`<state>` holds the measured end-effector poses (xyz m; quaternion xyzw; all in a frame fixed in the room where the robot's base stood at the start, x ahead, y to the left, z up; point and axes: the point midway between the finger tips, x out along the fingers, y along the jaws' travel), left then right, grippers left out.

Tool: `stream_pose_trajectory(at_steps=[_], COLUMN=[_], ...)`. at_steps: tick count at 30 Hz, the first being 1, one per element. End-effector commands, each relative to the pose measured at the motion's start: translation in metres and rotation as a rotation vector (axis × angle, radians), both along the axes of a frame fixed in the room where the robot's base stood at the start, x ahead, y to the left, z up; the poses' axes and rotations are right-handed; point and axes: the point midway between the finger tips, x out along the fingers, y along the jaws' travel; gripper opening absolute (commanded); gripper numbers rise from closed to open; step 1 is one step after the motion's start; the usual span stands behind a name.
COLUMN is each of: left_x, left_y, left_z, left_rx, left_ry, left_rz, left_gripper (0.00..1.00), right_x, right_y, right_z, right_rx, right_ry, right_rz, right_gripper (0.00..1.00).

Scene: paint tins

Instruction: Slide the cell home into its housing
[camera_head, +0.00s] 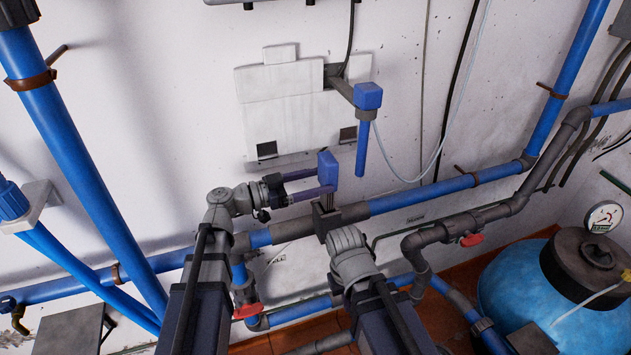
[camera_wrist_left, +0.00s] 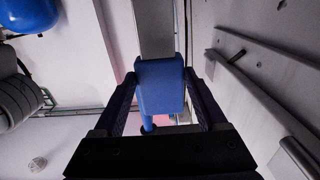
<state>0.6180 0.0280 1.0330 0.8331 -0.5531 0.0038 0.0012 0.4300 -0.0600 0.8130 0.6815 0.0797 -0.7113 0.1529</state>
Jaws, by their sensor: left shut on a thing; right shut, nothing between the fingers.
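A blue block (camera_head: 327,167) is held off the wall, in front of the lower edge of the white wall box. My left gripper (camera_head: 325,182) is shut on it with two purple fingers. In the left wrist view the blue block (camera_wrist_left: 160,88) sits between the dark fingers, with a grey bar above it and a short blue rod below. I cannot tell whether bar or rod belong to it. My right gripper (camera_head: 327,201) is shut and empty, pointing up just below the block. No part is clearly recognisable as a cell or its housing.
A white wall box (camera_head: 287,104) with two dark openings is behind the grippers. A blue elbow (camera_head: 369,96) with a downward pipe sits to its right. Blue wall pipes (camera_head: 430,193) cross behind my arms. A blue tank (camera_head: 522,282) stands at lower right.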

Motion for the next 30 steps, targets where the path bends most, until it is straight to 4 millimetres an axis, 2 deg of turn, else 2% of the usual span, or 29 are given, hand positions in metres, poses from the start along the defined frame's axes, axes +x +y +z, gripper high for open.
stream_pose_trajectory(at_steps=[30], left_x=[-0.0001], left_y=[0.0000], left_z=[-0.0060], left_rx=[-0.001], left_ry=[0.000], left_rz=[0.000], left_gripper=[0.28], right_x=[0.0000], right_y=[0.0000], right_z=[-0.0061], right_rx=[0.000], right_ry=[0.000], right_rz=[0.000], right_gripper=[0.00])
